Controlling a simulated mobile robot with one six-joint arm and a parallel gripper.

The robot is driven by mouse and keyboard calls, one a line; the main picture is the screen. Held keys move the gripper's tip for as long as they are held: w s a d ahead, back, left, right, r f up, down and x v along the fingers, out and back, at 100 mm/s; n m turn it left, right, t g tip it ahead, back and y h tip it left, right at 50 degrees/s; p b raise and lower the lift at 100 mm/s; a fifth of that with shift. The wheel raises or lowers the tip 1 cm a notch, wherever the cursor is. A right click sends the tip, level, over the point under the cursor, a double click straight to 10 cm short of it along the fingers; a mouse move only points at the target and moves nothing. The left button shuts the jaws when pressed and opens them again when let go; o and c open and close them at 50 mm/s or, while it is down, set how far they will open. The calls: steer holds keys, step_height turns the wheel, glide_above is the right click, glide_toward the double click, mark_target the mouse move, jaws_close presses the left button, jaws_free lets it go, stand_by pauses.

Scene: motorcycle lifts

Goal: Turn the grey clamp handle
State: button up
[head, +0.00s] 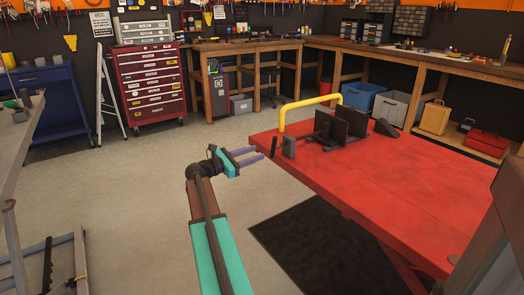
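The red lift table (400,185) carries a wheel clamp with dark upright plates (350,122) near its left end. A small grey block (289,147) stands at the table's left edge. Just left of it is a thin dark grey bar, seemingly the clamp handle (273,147), slightly tilted and close to upright. My gripper (260,154), teal with purple-grey fingers, points right toward the handle. Its two fingers are apart with a gap between them and nothing visibly held. The fingertips are just left of the handle; I cannot tell whether they touch it.
A yellow hoop (308,103) rises behind the clamp. A dark wedge (386,127) lies on the table's far edge. A black mat (315,240) is on the floor below. A red tool chest (150,85) and workbenches line the back. The floor left of the table is open.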

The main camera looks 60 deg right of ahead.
steer(key=shift+v, duration=1.35)
steer(key=shift+c, duration=0.4)
